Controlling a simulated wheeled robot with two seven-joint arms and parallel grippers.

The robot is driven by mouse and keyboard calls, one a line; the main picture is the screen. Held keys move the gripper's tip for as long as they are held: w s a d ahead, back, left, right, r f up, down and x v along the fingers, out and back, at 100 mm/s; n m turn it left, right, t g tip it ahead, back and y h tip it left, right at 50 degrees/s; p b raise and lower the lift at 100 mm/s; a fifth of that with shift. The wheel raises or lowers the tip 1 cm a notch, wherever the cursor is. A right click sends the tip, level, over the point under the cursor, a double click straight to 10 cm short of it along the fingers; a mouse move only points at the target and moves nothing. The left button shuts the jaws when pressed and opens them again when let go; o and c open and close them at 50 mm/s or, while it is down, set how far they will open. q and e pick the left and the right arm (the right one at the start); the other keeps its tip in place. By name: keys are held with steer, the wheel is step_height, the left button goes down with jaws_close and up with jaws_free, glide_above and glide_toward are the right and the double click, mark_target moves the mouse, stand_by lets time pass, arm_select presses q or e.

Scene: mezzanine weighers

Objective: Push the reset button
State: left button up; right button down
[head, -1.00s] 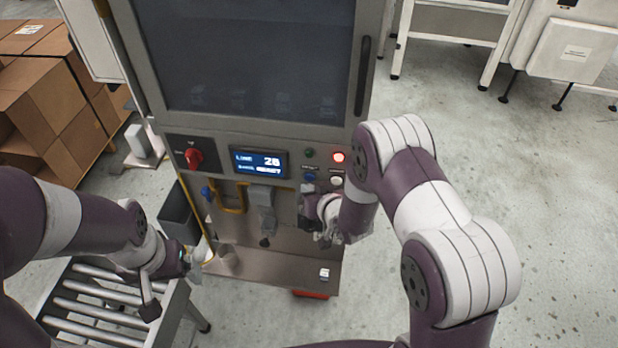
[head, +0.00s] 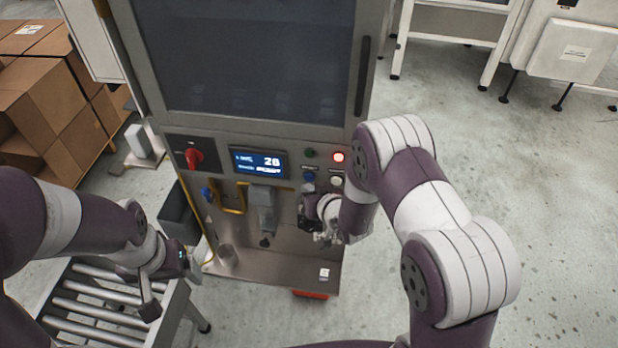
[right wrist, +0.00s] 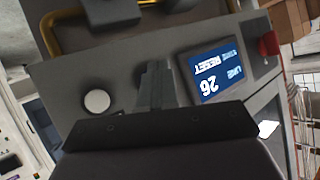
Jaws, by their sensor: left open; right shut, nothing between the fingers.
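The control panel (head: 225,140) carries a blue button (head: 309,176), a white button (head: 336,181), a dark green button (head: 309,153) and a lit red one (head: 339,157). Their labels are too small to read, so I cannot tell from them which is reset. My right gripper (head: 308,207) is shut and empty, just below the blue button and apart from it. In the right wrist view, its fingers (right wrist: 154,75) point at the panel between the white button (right wrist: 97,101) and the display; the blue button is hidden there. My left gripper (head: 190,264) is open at lower left.
A display (head: 259,163) shows 26; upside down in the right wrist view (right wrist: 212,72), it seems to read RESET. A grey bracket (head: 263,205) and yellow handle hang below. A roller conveyor (head: 100,300) stands at lower left.

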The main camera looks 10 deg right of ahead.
stand_by(0.5)
steer(key=shift+w+d, duration=0.15)
steer(key=shift+w, duration=0.25)
steer(key=shift+w+d+b, duration=0.15)
steer(key=shift+w+b, duration=0.2)
steer(key=shift+w, duration=0.05)
stand_by(0.5)
steer(key=shift+s, duration=0.1)
steer(key=shift+s+a, duration=0.3)
steer(key=shift+s, duration=0.4)
steer(key=s, duration=0.1)
steer(key=s+a, duration=0.1)
steer(key=s, duration=0.1)
steer(key=s+p, duration=0.1)
steer(key=shift+s+a, duration=0.35)
